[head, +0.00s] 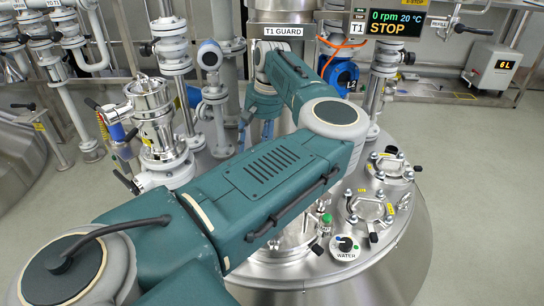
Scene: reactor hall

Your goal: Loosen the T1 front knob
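The T1 reactor's round steel lid (385,255) fills the lower middle and right. On its right side are two small clamped hatches, a nearer one (370,208) and a farther one (394,168), with several bolts around each. A black knob (373,237) sits at the near edge of the nearer hatch, and another (418,168) beside the farther one. I cannot tell which is the T1 front knob. My green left arm comes in from the lower left across the lid and folds back. My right gripper is not in view.
A WATER dial (345,244) stands on the lid's near part. The T1 display (394,22) reads 0 rpm, 20 °C, STOP. A T1 GUARD label (282,30) is on the central column. Pipes and a steel valve body (155,120) stand left.

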